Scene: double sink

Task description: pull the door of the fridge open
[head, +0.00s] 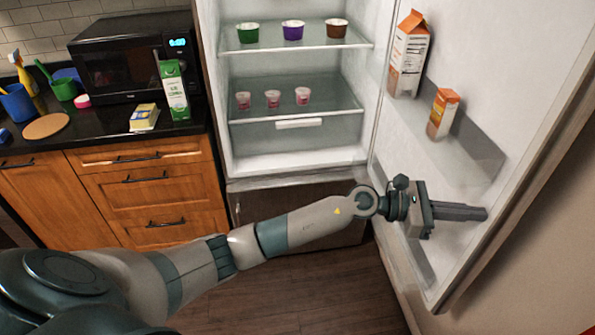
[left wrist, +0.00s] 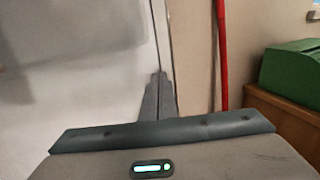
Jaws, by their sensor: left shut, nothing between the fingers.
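The fridge door (head: 500,90) stands wide open on the right in the head view, its inner side with shelves facing me. The fridge interior (head: 295,160) is in plain view at the centre. My left gripper (head: 484,214) is in front of the inner side of the door, low down near its free edge. Its fingers are together and hold nothing. In the left wrist view the closed fingers (left wrist: 157,95) point at the door's edge, with the pale door (left wrist: 80,60) to the left. I cannot tell whether they touch the door. My right gripper is not in view.
Cartons (head: 409,55) stand in the door shelves. Several cups (head: 293,30) sit on the fridge shelves. A counter with a microwave (head: 130,60) is on the left. A wall is close behind the door on the right. The floor (head: 300,285) in front is clear.

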